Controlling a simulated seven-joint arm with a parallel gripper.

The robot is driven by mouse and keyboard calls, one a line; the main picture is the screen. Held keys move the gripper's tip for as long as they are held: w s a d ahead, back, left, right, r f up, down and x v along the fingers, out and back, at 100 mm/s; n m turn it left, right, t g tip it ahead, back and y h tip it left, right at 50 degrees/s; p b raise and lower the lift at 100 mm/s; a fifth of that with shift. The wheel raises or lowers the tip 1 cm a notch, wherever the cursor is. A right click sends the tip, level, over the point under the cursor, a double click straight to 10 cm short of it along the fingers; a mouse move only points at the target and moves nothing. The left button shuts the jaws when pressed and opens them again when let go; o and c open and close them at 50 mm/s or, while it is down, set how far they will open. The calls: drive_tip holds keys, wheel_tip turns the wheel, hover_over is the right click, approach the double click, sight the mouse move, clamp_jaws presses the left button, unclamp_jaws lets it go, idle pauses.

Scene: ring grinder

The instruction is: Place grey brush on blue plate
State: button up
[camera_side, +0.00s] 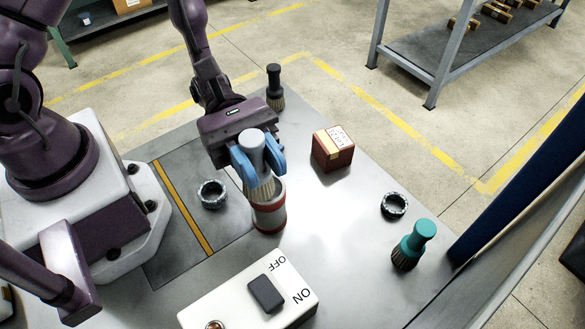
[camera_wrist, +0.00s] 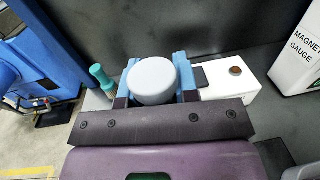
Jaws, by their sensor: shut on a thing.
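A grey brush (camera_side: 252,151) with a pale grey handle and tan bristles is held upright in my gripper (camera_side: 257,165). The blue fingers are shut on it from both sides. Its bristles are over or just in front of the top of a grey and red cylinder (camera_side: 269,215); I cannot tell whether they touch. In the wrist view the brush shows as a round light grey top (camera_wrist: 153,82) between the fingers (camera_wrist: 154,85). I cannot make out a blue plate in either view.
A teal brush (camera_side: 414,243) and a metal ring (camera_side: 394,205) stand at right, a black brush (camera_side: 274,87) at the back. A red box (camera_side: 333,149) is right of my gripper, another ring (camera_side: 212,194) left. A white ON/OFF switch box (camera_side: 233,305) is in front.

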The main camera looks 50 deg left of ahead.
drive_tip(key=w+a+f+n+t+y, duration=0.1)
drive_tip(key=w+a+f+n+t, duration=0.1)
drive_tip(key=w+a+n+t, duration=0.45)
drive_tip(key=w+a+f+n+t+y, duration=0.15)
drive_tip(key=w+a+t, duration=0.3)
drive_tip(key=a, duration=0.45)
drive_tip(key=shift+t+y, duration=0.25)
drive_tip(key=shift+t, duration=0.15)
wheel_tip(320, 180, down, 8)
drive_tip(key=shift+w+r, duration=0.1)
drive_tip(key=shift+r, duration=0.05)
drive_tip(key=o, duration=0.9)
drive_tip(key=shift+o, duration=0.2)
